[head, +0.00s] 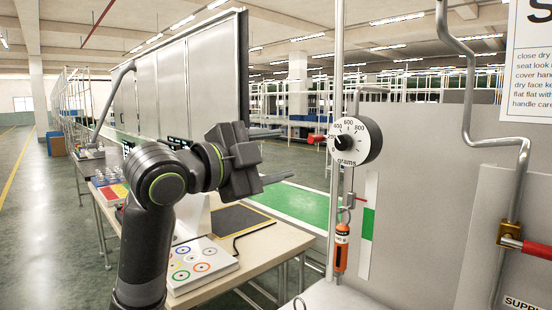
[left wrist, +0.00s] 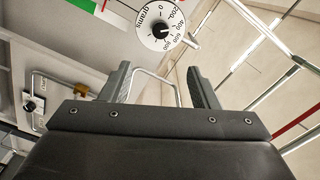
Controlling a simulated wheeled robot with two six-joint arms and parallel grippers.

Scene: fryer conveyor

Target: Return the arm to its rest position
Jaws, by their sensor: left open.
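My left arm rises from the bottom left of the head view, bent at the elbow. Its gripper (head: 276,178) points right, in the air over the near table and left of the dial scale. In the left wrist view the two fingers of my left gripper (left wrist: 162,82) stand wide apart with nothing between them. My right gripper is in neither view.
A round dial scale (head: 355,140) marked in grams hangs on a pole right of the gripper, with an orange cylinder (head: 341,248) below it. A table (head: 262,258) holds a white board with coloured rings (head: 201,262) and a dark mat (head: 237,219). A grey panel (head: 440,190) stands right.

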